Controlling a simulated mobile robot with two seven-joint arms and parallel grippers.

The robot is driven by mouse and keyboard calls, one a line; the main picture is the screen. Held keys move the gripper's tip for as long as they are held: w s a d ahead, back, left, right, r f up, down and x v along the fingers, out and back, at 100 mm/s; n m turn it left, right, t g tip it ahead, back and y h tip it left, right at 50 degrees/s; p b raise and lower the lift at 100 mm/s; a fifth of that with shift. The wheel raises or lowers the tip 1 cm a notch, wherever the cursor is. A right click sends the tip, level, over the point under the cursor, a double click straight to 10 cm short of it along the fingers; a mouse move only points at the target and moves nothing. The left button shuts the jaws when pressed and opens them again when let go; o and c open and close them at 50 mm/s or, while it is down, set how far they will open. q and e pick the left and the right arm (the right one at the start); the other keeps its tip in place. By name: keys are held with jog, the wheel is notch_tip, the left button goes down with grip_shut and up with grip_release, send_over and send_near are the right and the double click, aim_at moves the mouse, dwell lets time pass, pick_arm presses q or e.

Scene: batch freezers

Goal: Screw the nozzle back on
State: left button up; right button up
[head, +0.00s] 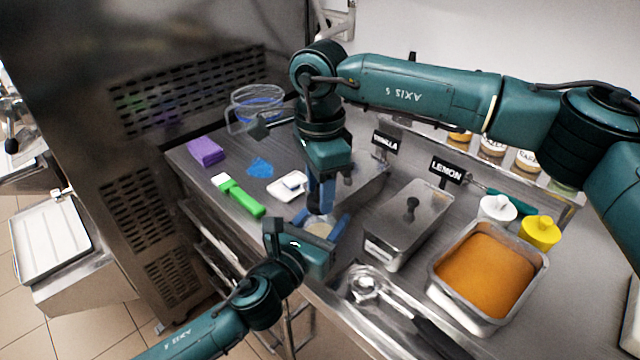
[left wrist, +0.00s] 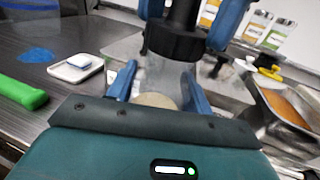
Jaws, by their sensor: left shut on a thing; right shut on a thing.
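A clear spray bottle (left wrist: 165,80) with pale contents stands upright between the blue fingers of my left gripper (left wrist: 160,90); its body also shows in the head view (head: 319,230). My left gripper is shut on it. A black nozzle (left wrist: 178,42) with a ribbed collar is directly above the bottle's neck, held between the blue fingers of my right gripper (head: 321,195), which points straight down. The collar meets or overlaps the bottle's top. Whether the threads are engaged cannot be seen.
A white dish (head: 288,187), a green-handled scraper (head: 240,195), a blue cloth (head: 260,167) and a purple block (head: 205,151) lie on the counter to the left. A lidded steel pan (head: 405,225), a tub of orange mix (head: 487,275) and a scoop (head: 365,285) are close on the right.

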jog(key=shift+f, duration=0.55)
